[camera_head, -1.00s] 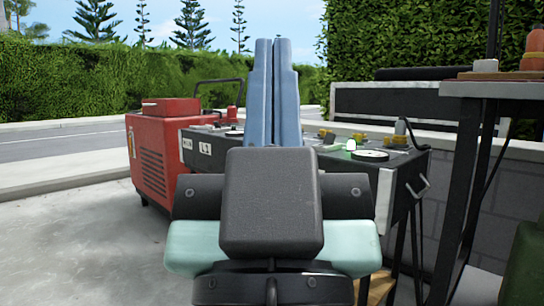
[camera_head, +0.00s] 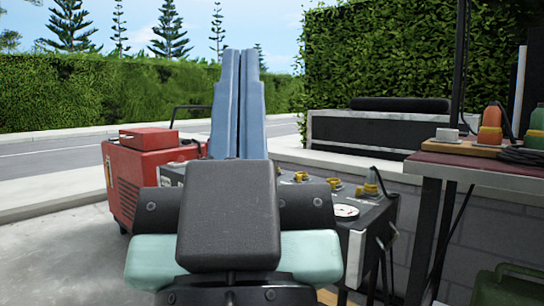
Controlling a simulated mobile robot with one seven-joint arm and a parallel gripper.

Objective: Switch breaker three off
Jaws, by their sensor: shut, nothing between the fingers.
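My gripper (camera_head: 240,56) stands in the middle of the view, its two long blue fingers shut together and pointing up and away, with nothing between them. Behind it is a dark panel box (camera_head: 382,215) on legs, with several yellow-collared connectors (camera_head: 335,184) and a round white dial (camera_head: 346,211) on its top. My gripper and wrist hide the middle and left of the panel. No breaker switch can be made out, so I cannot tell which one is breaker three or how it is set. The fingertips show above the panel; I cannot tell the distance between them.
A red generator-like machine (camera_head: 130,185) stands left of the panel. At right a table (camera_head: 480,168) with a dark red top holds orange and green bottles (camera_head: 491,125) and a coiled cable. A green can (camera_head: 505,284) sits at lower right. The paved ground at left is clear.

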